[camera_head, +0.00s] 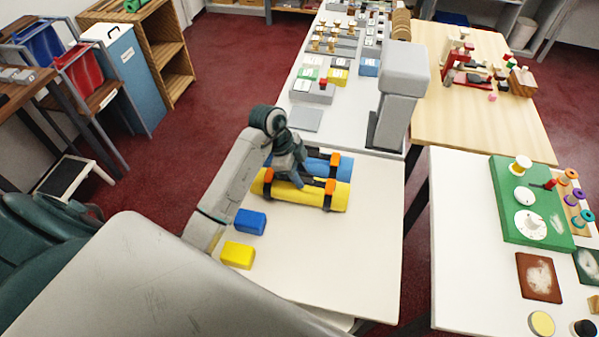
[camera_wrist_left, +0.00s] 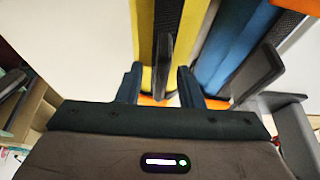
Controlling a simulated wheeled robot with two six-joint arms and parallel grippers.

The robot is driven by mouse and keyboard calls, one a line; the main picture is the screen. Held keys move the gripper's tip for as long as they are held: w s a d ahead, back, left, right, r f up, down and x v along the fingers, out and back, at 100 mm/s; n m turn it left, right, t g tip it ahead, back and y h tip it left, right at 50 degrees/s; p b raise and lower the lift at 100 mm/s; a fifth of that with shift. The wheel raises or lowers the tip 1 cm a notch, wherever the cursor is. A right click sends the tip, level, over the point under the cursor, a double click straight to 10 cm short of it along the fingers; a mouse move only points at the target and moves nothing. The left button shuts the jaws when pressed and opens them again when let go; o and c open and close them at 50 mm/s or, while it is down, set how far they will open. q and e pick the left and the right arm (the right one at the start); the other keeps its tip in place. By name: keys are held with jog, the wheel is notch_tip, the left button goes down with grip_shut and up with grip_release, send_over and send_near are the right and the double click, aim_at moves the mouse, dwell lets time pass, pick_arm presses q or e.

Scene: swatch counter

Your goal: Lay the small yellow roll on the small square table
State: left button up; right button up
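A yellow roll (camera_head: 335,197) lies across the white table (camera_head: 355,255), with dark bands and orange pieces on it. A blue roll (camera_head: 315,168) lies just behind it. My left gripper (camera_head: 290,178) is over the yellow roll, pointing down. In the left wrist view, its fingers (camera_wrist_left: 160,85) are apart, with part of the yellow roll (camera_wrist_left: 143,40) and a dark upright piece (camera_wrist_left: 163,65) showing beyond and between them. The blue roll (camera_wrist_left: 235,45) is right of the fingers there. I cannot tell whether the fingers touch the roll. My right gripper is not in view.
A blue block (camera_head: 250,221) and a yellow block (camera_head: 238,255) sit on the table's left side. A grey post-like device (camera_head: 397,95) stands behind the rolls. Another white table (camera_head: 455,255) with a green board (camera_head: 510,215) is at right. The table's front right is clear.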

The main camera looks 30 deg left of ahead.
pick_arm(q)
jog(key=shift+r, duration=0.1)
jog(key=b+v, duration=0.2)
jog(key=v, duration=0.5)
jog(key=shift+w, duration=0.1)
jog(key=p+v, duration=0.2)
jog(key=v, duration=0.3)
